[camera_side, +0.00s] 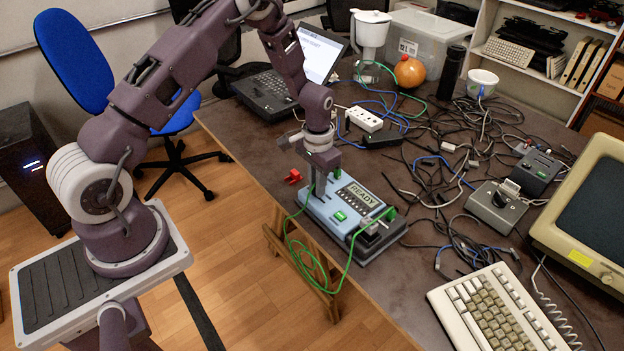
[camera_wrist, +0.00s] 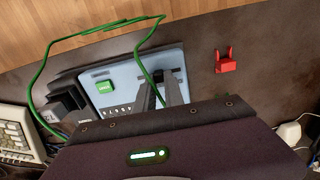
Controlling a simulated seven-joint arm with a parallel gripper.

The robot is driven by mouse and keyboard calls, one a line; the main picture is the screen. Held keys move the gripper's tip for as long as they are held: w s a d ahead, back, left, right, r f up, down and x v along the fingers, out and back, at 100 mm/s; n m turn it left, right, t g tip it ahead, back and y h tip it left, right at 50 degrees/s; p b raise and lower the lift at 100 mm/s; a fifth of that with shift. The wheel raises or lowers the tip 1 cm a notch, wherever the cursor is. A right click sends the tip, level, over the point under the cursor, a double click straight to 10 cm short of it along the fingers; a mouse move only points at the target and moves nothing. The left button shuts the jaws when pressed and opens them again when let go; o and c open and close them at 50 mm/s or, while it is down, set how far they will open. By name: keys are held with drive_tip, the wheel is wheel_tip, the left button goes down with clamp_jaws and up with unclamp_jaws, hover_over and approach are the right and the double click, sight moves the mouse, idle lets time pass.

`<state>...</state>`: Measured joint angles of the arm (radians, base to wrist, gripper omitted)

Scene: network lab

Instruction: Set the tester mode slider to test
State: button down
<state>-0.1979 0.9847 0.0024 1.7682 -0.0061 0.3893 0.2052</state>
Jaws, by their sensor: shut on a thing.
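The tester (camera_side: 318,209) is a light blue box near the table's front edge, with a display reading READY (camera_side: 362,196) and a green button (camera_side: 340,216). It also shows in the wrist view (camera_wrist: 128,73). My gripper (camera_side: 320,192) points down onto the left end of its top. In the wrist view my gripper (camera_wrist: 166,76) has its fingers close together at a dark slot on the panel, shut on the mode slider. The slider knob is mostly hidden between the fingers, and I cannot read the mode labels or its setting.
A green cable (camera_side: 292,240) loops from the tester over the table edge. A small red part (camera_side: 293,177) lies left of the tester. Tangled cables (camera_side: 440,190), a white power strip (camera_side: 366,119), a keyboard (camera_side: 497,312) and a laptop (camera_side: 268,92) surround the area.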

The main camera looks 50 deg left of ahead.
drive_tip(key=c, duration=1.4)
unclamp_jaws()
drive_tip(key=shift+c, duration=0.2)
drive_tip(key=shift+r, duration=0.15)
wheel_tip(320, 180, up, 7)
drive_tip(key=shift+f, duration=0.1)
